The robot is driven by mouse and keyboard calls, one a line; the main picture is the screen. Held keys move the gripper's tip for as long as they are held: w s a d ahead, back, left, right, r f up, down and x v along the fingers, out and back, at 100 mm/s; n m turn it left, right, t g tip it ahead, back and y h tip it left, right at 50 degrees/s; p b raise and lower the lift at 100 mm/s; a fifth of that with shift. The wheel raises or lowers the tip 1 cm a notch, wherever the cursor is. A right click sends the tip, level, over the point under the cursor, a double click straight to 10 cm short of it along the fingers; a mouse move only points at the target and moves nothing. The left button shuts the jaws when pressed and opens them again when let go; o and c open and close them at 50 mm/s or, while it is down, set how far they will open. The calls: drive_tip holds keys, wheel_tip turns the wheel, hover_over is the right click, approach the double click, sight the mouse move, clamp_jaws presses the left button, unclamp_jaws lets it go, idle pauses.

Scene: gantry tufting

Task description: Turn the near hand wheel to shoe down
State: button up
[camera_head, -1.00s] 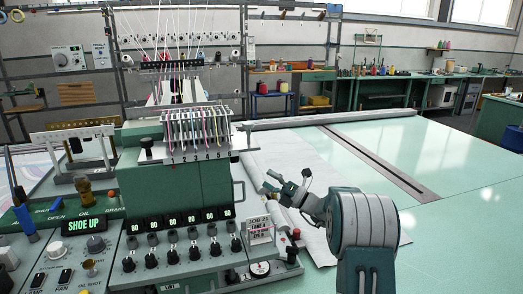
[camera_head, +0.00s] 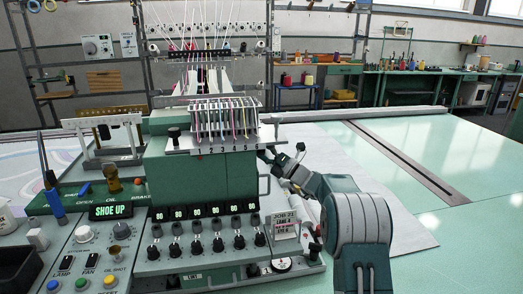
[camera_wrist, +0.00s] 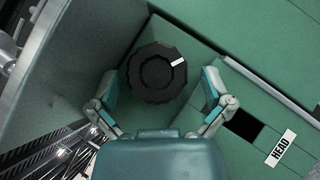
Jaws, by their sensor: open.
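A black fluted hand wheel (camera_wrist: 158,72) with a white mark toward its upper right sits on a green panel in the wrist view. My gripper (camera_wrist: 160,84) is open, with one finger on each side of the wheel and visible gaps between. In the head view my gripper (camera_head: 280,160) is at the right side of the green tufting head (camera_head: 200,172); I cannot make out that wheel there. The display (camera_head: 110,211) reads SHOE UP.
A row of black knobs (camera_head: 217,245) and a job card (camera_head: 285,226) lie along the front of the head. A HEAD label (camera_wrist: 281,148) and a dark slot are near my right finger. The pale green table (camera_head: 455,245) is open to the right.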

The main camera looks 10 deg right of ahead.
drive_tip(key=shift+c, duration=0.3)
drive_tip(key=c, duration=1)
drive_tip(key=shift+c, duration=0.2)
drive_tip(key=shift+f+n+y, duration=0.15)
drive_tip(key=shift+n+y, duration=0.15)
drive_tip(key=shift+n, duration=0.2)
drive_tip(key=shift+w+n, duration=0.1)
drive_tip(key=shift+n, duration=0.3)
drive_tip(key=shift+f+n+g+y, duration=0.1)
drive_tip(key=shift+n+g+y, duration=1.05)
drive_tip(key=shift+n, duration=0.55)
drive_tip(key=shift+n+g+y, duration=0.85)
drive_tip(key=shift+n+y, duration=0.6)
drive_tip(key=shift+n, duration=0.55)
